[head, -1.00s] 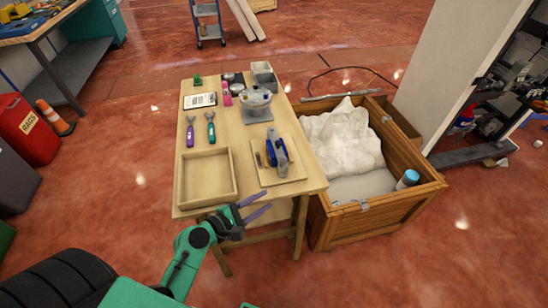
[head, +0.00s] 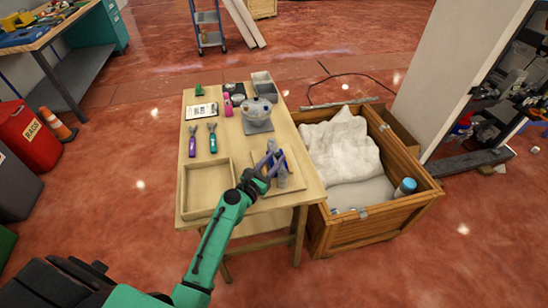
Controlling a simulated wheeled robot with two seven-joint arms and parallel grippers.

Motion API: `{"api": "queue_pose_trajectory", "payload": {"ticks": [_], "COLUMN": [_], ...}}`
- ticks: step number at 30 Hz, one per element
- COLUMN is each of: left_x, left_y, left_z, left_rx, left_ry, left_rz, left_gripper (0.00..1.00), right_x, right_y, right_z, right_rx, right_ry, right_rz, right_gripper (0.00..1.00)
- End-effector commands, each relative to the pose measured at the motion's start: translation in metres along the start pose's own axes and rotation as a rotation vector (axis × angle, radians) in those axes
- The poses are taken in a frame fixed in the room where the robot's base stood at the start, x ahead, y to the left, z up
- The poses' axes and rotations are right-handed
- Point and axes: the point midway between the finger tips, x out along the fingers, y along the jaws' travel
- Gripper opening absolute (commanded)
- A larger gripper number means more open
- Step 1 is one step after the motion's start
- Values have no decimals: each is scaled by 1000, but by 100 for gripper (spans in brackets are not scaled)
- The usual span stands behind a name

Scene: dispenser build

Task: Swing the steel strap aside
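A blue and grey device (head: 283,178) stands on a small light wooden board (head: 297,183) near the front right of the workbench (head: 258,205). My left gripper (head: 272,161) has purple fingers, which look apart, and is at the device's left side, partly covering it. I cannot tell whether the fingers touch it. I cannot make out the steel strap for certain; the device's small metal parts are hidden or too small to read. My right gripper is out of view.
An empty shallow wooden tray (head: 184,192) lies left of the board. Behind are purple (head: 192,147) and green (head: 213,142) tools, a pink item (head: 227,106) and a pot-like part (head: 257,109). A wooden crate (head: 375,228) stands close to the bench's right.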

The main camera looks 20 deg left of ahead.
Motion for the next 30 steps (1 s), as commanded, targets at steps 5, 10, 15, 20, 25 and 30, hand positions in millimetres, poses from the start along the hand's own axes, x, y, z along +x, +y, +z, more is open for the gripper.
{"api": "queue_pose_trajectory", "payload": {"ticks": [5,10,15,20,25,30], "left_x": [2,2,2,2,2,2], "left_y": [0,0,0,0,0,0], "left_z": [0,0,0,0,-1,-1], "left_rx": [0,0,0,0,0,1], "left_ry": [0,0,1,1,1,1], "left_rz": [0,0,0,-1,-1,-1], "left_gripper": [37,3,0,0,0,0], "right_x": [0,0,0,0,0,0], "right_y": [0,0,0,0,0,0], "right_z": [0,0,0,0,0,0], "right_rx": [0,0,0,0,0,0], "right_ry": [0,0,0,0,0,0], "right_rz": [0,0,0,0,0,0], "right_gripper": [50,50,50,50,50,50]}}
